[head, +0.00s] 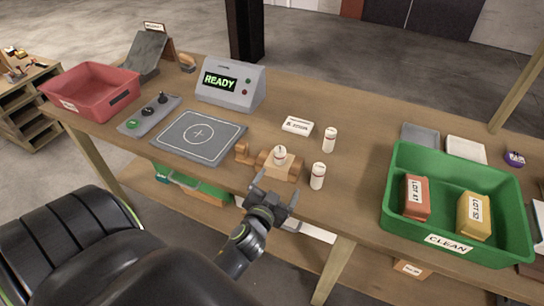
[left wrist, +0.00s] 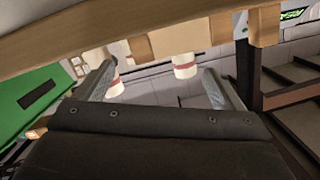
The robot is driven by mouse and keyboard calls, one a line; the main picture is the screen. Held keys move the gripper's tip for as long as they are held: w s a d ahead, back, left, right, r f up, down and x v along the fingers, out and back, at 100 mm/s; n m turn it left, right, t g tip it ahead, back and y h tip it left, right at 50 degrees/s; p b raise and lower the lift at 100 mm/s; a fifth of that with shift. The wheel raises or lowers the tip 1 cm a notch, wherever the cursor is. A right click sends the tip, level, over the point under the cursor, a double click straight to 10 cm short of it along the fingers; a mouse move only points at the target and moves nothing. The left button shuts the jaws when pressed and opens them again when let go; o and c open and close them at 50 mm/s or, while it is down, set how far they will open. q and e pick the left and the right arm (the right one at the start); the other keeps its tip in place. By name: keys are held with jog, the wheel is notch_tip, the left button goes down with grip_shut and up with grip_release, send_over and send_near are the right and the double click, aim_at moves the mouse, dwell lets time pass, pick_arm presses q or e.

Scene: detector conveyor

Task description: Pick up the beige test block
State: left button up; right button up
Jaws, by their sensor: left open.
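A tan block-shaped holder (head: 283,172) stands near the front edge of the table in the head view, with a white red-banded cylinder (head: 280,153) upright in or on it. A small tan piece (head: 243,153) is at its left. I cannot tell for sure which tan piece is the beige test block. My left gripper (head: 274,189) is open and empty, just in front of the holder at the table edge. In the left wrist view, which looks upside down, the tan holder (left wrist: 180,40) and its cylinder (left wrist: 185,66) show beyond the spread fingers (left wrist: 163,82). My right gripper is out of view.
Two more banded cylinders (head: 317,176) (head: 330,139) stand right of the holder, near a white labelled box (head: 297,125). A green bin (head: 401,230) is at right, a red bin (head: 95,98) at left. A grey READY unit (head: 231,85) and a crosshair pad (head: 198,135) lie behind.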

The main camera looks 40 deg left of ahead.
aim_at(287, 173)
pick_arm(q)
jog(key=shift+x, duration=1.1)
jog(key=x, duration=0.2)
jog(key=p+x, duration=0.1)
jog(key=x, duration=0.1)
jog(key=shift+d+r, duration=0.15)
jog(key=shift+d, duration=0.2)
jog(key=shift+w+a, duration=0.2)
jog(key=shift+w, duration=0.4)
jog(key=shift+c, duration=0.3)
